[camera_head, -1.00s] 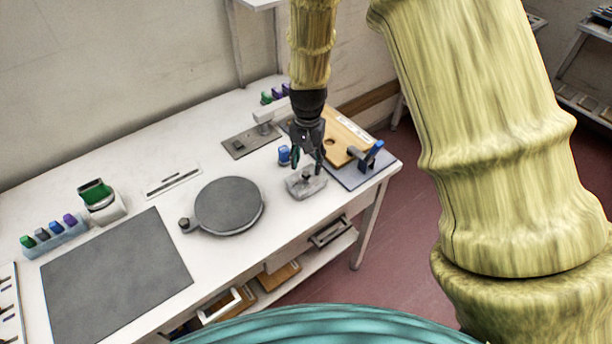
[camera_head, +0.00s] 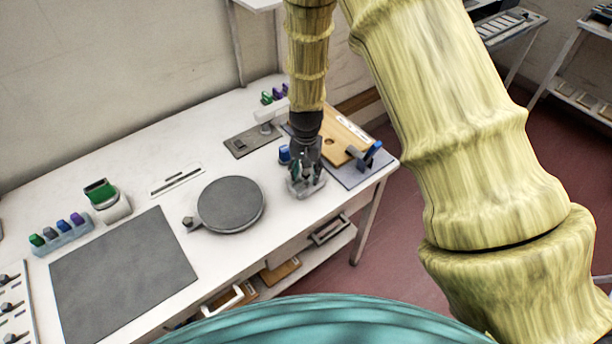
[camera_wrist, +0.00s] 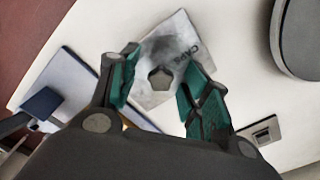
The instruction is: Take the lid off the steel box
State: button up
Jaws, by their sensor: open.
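The steel box (camera_head: 308,190) is a small grey box near the right end of the white table. In the wrist view the box (camera_wrist: 178,38) shows its lid from above, with dark lettering and a dark knob (camera_wrist: 160,79) in the middle of the lid. My gripper (camera_head: 305,178) is right over the box, pointing down. In the wrist view my gripper (camera_wrist: 155,88) is open, with its green-padded fingers on either side of the knob. I cannot tell whether the fingers touch it.
A round grey plate (camera_head: 231,204) lies left of the box. A blue-grey board (camera_head: 354,176) with a blue-handled clamp (camera_head: 371,154) is at right, close to my gripper. A grey mat (camera_head: 120,270) covers the left part. The table's front edge is close to the box.

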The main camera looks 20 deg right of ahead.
grip_shut()
jog(key=shift+r, duration=0.2)
dwell(0.3)
